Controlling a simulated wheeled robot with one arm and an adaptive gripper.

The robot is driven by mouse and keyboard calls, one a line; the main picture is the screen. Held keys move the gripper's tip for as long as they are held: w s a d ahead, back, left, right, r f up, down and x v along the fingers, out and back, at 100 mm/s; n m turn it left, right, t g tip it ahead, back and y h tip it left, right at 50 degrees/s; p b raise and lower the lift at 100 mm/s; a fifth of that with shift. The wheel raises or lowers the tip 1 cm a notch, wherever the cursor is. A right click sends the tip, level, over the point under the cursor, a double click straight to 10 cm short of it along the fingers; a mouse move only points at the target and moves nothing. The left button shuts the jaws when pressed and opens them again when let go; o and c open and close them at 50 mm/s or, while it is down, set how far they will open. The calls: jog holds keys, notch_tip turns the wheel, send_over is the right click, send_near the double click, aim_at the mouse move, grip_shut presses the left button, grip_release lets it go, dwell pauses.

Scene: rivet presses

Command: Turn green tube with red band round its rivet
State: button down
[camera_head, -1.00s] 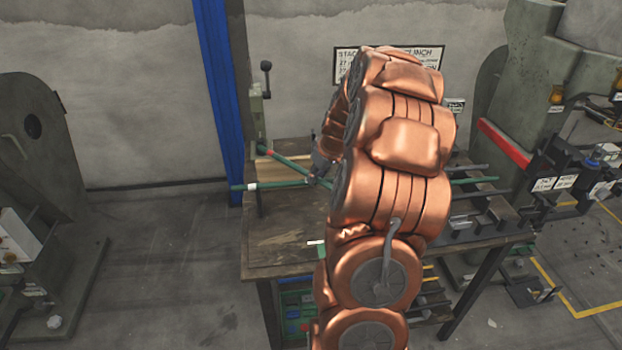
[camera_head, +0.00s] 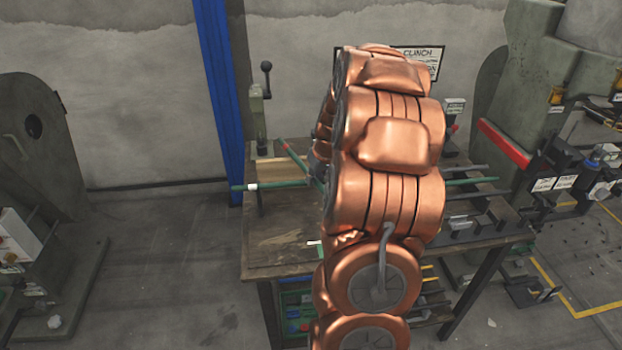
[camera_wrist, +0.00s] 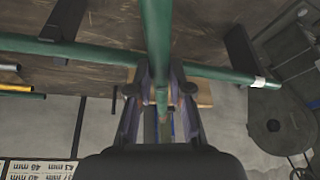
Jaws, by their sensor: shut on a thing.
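A green tube (camera_head: 300,163) with a small reddish band near its far end slants across the table top in the head view. My gripper, mostly hidden behind my copper arm in that view, is shut on this tube. In the wrist view my gripper (camera_wrist: 160,92) has its fingers on either side of the tube (camera_wrist: 156,30), which runs lengthwise between them. A second green tube with a white band (camera_head: 252,187) lies crosswise; its white band also shows in the wrist view (camera_wrist: 258,82). The two tubes cross near the gripper. The rivet is hidden.
The work table (camera_head: 285,245) has a pale wooden piece (camera_head: 278,170) at its back left. A lever device (camera_head: 258,115) and a blue post (camera_head: 218,90) stand behind. A press with a red bar (camera_head: 503,142) is at the right. The floor at left is open.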

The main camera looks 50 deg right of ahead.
jog(key=shift+a+m+h+p, duration=0.2)
jog(key=shift+m+h+p, duration=0.1)
jog(key=shift+m, duration=0.6)
jog(key=c, duration=1)
grip_release()
jog(key=v, duration=1.2)
jog(key=shift+w, duration=0.2)
